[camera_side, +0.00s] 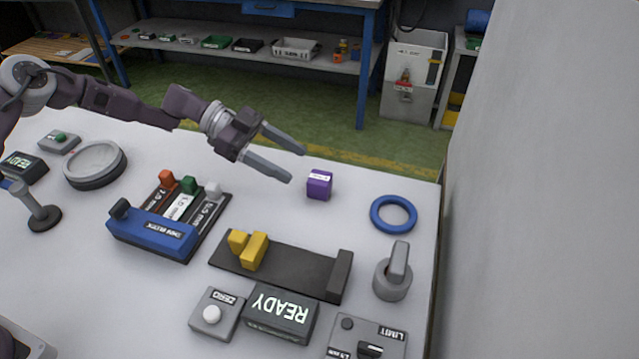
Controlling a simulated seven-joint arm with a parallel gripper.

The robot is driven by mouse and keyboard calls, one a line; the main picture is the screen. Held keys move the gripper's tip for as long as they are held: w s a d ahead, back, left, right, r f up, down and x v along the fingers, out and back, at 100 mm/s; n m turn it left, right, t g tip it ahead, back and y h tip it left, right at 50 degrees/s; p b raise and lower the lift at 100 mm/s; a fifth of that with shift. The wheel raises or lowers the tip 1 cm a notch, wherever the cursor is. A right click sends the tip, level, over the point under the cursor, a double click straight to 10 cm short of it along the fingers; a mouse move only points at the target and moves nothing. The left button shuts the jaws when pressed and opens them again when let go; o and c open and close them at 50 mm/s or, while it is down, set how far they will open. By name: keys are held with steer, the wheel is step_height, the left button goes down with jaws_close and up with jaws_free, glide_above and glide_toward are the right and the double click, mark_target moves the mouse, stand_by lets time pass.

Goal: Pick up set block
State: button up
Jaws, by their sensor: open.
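A small purple cube (319,186) with a white label on its top stands on the white table, right of centre. It is probably the set block, but its label is too small to read. My gripper (297,167) is open and empty. Its two grey fingers point right and down toward the cube, and the tips appear just up and left of it, apart from it. The cube is in full view.
A blue ring (393,214) lies right of the cube. A dark rail fixture (290,268) with yellow clamps and a grey lever knob (392,277) stand in front. A blue block (152,234) and labelled strips sit left. The table around the cube is clear.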

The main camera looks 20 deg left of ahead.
mark_target(318, 177)
steer(key=shift+w+d+f, duration=0.1)
steer(key=shift+w+f, duration=0.2)
steer(key=shift+f, duration=0.15)
steer(key=x, duration=0.6)
steer(key=shift+d+f, duration=0.1)
steer(key=shift+d, duration=0.3)
jaws_close()
